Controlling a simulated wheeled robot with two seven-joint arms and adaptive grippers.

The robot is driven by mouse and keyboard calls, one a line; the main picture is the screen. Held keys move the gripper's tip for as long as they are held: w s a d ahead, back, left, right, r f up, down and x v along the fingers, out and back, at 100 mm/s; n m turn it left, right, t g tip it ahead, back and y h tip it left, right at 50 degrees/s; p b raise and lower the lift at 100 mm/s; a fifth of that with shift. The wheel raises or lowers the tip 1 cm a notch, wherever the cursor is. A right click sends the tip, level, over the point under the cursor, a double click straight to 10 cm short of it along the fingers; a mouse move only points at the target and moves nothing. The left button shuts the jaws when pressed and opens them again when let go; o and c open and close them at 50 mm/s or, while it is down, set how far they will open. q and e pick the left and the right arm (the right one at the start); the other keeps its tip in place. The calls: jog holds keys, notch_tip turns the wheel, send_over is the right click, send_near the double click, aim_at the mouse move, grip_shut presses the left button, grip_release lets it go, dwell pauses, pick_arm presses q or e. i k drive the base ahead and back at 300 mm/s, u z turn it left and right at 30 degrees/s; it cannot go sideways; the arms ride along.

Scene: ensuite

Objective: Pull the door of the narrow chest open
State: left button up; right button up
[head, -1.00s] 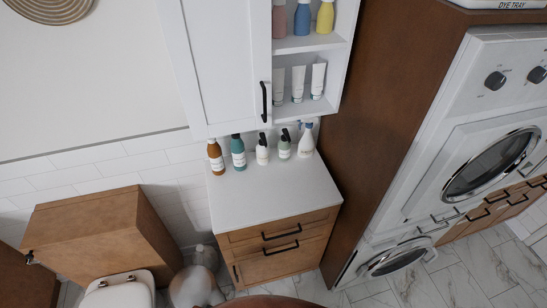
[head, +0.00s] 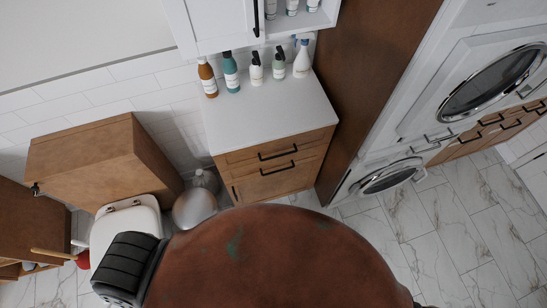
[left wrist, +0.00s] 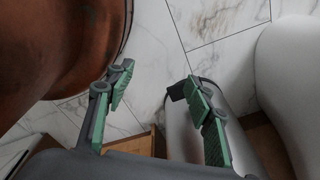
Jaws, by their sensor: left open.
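The narrow chest (head: 300,178) is a wooden cabinet with a white top, seen in the head view near the middle. Two dark horizontal handles show on its upper front. A small upright dark handle (head: 236,191) sits low at the left of its front, and the front there looks closed. The lower front is partly hidden by the brown rounded body in front. In the left wrist view my left gripper (left wrist: 155,100) is open and empty, its green-padded fingers apart above the marble floor. I cannot make out its fingers in the head view. My right gripper is not in view.
Several bottles, including a brown one (head: 207,78), stand on the chest top. A white toilet (head: 125,225) and wooden cabinet (head: 85,160) are to the left. A tall brown panel (head: 375,75) and washing machines (head: 388,178) are right. Marble floor (head: 450,220) is clear at right.

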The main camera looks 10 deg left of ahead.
aim_at(260, 189)
jog(key=u, duration=0.6)
jog(key=k, duration=0.7)
jog(key=z, duration=1.95)
jog(key=k, duration=0.95)
jog(key=u, duration=1.8)
jog(key=i, duration=0.5)
